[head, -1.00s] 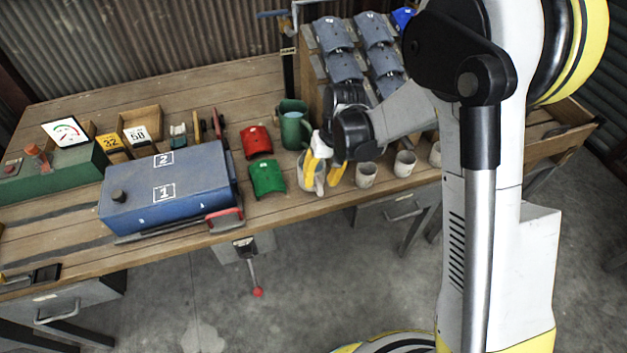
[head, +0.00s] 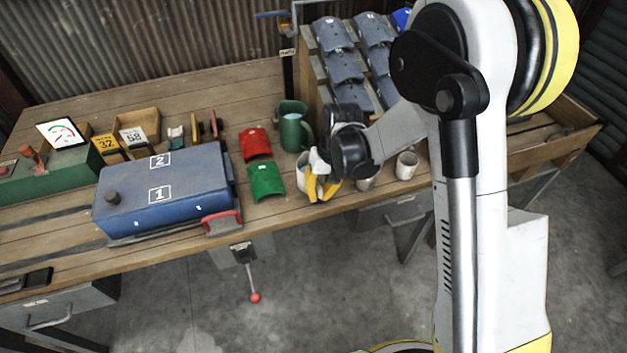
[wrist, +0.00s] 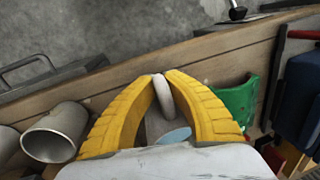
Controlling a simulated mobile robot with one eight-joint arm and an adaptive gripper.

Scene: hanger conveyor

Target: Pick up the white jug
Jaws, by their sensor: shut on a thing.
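The white jug (head: 302,172) is near the front edge of the wooden bench, right of the green half-round piece, and mostly hidden behind my gripper in the head view. My gripper (head: 322,194) has its yellow fingers pointing down at the jug. In the wrist view, the fingers (wrist: 163,80) are closed on the pale curved jug handle (wrist: 163,100). A bluish surface shows inside the jug below the handle. I cannot tell whether the jug's base touches the bench.
A green mug (head: 291,128) stands just behind the jug. Red (head: 255,143) and green (head: 265,181) curved pieces lie to its left, then a blue box (head: 165,192). Grey cups (head: 406,165) stand to the right, one close to my gripper. A rack of grey pieces (head: 345,67) is behind.

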